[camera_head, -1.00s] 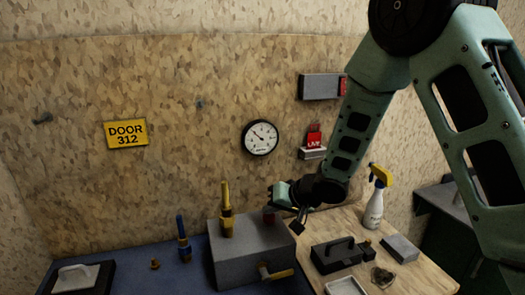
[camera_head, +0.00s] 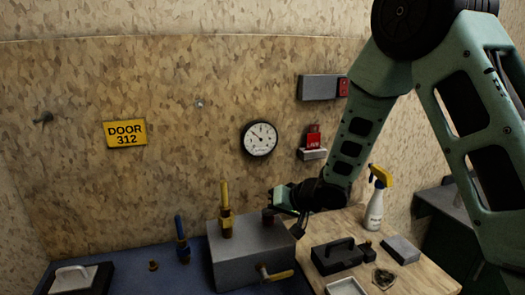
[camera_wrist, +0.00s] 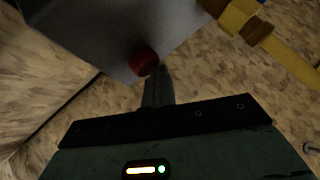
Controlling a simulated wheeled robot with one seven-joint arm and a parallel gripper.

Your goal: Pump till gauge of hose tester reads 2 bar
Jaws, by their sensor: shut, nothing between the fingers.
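The hose tester is a grey box (camera_head: 240,262) on the blue bench top. A yellow upright fitting (camera_head: 226,212) stands on it, and a yellow lever (camera_head: 277,276) sticks out at its front. A red round knob (camera_wrist: 143,60) is on the box top near its edge. My gripper (camera_head: 272,204) is at the box's right rear, fingers shut and empty. In the wrist view the shut fingers (camera_wrist: 156,82) are right beside the red knob; I cannot tell whether they touch it. A round white gauge (camera_head: 259,139) hangs on the wall; its reading is too small to tell.
A blue fitting (camera_head: 183,243) and small brass piece (camera_head: 154,265) stand left of the box. A spray bottle (camera_head: 374,208), black case (camera_head: 335,254) and grey block (camera_head: 400,249) are on the wooden table at right. A yellow door sign (camera_head: 125,133) is on the wall.

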